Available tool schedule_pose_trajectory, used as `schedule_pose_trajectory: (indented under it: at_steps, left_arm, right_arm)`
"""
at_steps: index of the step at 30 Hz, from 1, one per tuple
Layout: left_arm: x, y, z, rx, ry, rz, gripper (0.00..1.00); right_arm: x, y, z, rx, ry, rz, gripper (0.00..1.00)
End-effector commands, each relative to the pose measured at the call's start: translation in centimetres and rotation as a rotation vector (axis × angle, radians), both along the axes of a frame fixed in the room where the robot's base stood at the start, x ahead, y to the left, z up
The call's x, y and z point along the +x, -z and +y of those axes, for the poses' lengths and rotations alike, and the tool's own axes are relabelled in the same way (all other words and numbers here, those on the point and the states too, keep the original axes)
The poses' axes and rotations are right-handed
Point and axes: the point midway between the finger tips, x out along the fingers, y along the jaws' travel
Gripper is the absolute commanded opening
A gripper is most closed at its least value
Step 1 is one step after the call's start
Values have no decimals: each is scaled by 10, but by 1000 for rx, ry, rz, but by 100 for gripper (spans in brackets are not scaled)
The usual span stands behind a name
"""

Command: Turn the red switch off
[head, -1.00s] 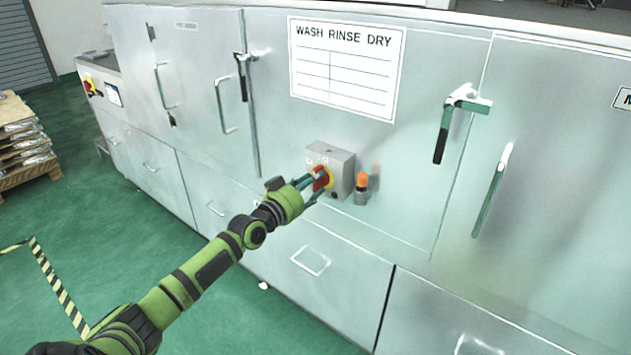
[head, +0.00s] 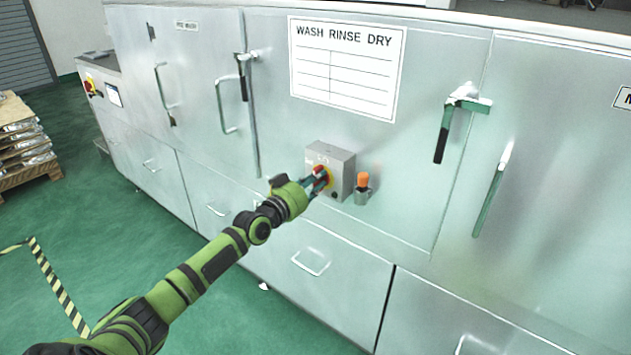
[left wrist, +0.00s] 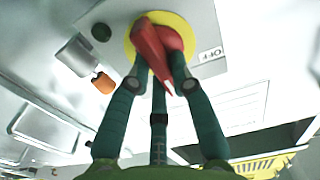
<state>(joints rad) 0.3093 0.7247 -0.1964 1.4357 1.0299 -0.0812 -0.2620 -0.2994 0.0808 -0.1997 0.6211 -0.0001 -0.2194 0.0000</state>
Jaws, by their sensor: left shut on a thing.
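The red switch (head: 319,171) sits on a yellow round plate on a grey box (head: 342,165) fixed to the metal washer front. In the left wrist view the red switch handle (left wrist: 158,52) stands tilted on its yellow disc (left wrist: 178,24), with an OFF label (left wrist: 211,56) beside it. My left gripper (head: 314,184) is at the switch, and its teal fingers (left wrist: 160,84) are closed around the red handle. Part of the handle is hidden by the fingers in the head view. My right gripper is in neither view.
An orange-topped fitting (head: 362,186) stands just right of the box. Door handles (head: 447,128) project from the washer front. A pallet stack (head: 22,145) stands on the green floor at left. The floor (head: 110,250) near my arm is clear.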

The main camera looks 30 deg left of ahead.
Motion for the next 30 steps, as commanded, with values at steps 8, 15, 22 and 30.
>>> schedule_pose_trajectory:
  at_steps: [8, 15, 22, 30]
  left_arm:
    - [0, 1, 1, -136, 0, 11, 0]
    - [1, 0, 3, -348, 0, 26, 0]
    - [1, 0, 6, -566, 0, 43, 0]
    - [1, 0, 8, -825, 1, 63, 0]
  right_arm:
    - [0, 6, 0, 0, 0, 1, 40]
    - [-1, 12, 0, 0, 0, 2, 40]
    - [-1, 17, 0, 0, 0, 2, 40]
    - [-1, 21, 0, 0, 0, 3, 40]
